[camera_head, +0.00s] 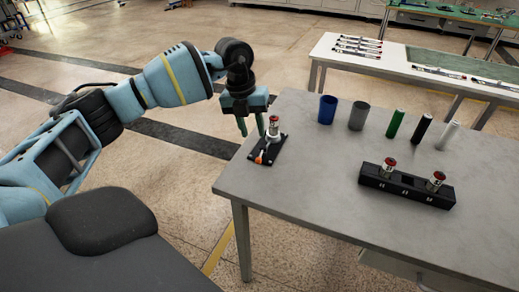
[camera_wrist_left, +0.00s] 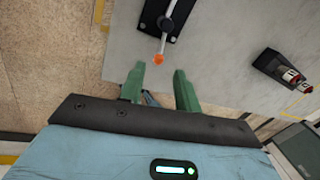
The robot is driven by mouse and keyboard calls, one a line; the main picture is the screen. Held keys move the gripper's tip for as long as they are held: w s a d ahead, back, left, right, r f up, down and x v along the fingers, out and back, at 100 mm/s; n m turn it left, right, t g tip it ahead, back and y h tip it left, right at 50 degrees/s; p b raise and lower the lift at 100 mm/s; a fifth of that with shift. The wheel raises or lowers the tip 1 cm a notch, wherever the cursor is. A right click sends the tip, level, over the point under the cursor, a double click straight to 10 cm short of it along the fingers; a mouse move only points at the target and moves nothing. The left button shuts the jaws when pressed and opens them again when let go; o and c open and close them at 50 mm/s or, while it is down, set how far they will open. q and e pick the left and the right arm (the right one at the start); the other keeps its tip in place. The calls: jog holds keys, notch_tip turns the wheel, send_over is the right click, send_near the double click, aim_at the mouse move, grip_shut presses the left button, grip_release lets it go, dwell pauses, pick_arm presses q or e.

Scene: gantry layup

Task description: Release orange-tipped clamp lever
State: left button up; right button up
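The clamp lever's orange tip (camera_head: 259,160) points toward the table's left edge, on a black base plate (camera_head: 264,153). A silver part with a red top (camera_head: 273,122) stands upright at the clamp. In the left wrist view the orange tip (camera_wrist_left: 158,59) ends a pale lever arm (camera_wrist_left: 166,27), just beyond and between my fingertips. My left gripper (camera_head: 252,132) points down beside the clamp, its green fingers apart and nothing between them. It also shows in the left wrist view (camera_wrist_left: 158,77). Whether a finger touches the clamp is unclear. My right gripper is out of view.
The grey table (camera_head: 320,185) holds a blue cup (camera_head: 327,109), a grey cup (camera_head: 358,116) and green, black and white cylinders along its back. A black rack (camera_head: 405,188) with two red-topped parts stands at the right. The table middle is clear.

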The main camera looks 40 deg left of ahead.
aim_at(260, 156)
pick_arm(q)
jog(key=shift+w+d+f, duration=0.1)
jog(key=shift+d+f, duration=0.15)
jog(key=shift+f, duration=1.05)
jog(key=shift+w+d+f, duration=0.1)
jog(key=shift+d+f, duration=0.2)
jog(key=shift+f, duration=1)
jog(key=shift+w+d+f, duration=0.1)
jog(key=shift+d+f, duration=0.15)
jog(key=shift+f, duration=1.05)
grip_shut()
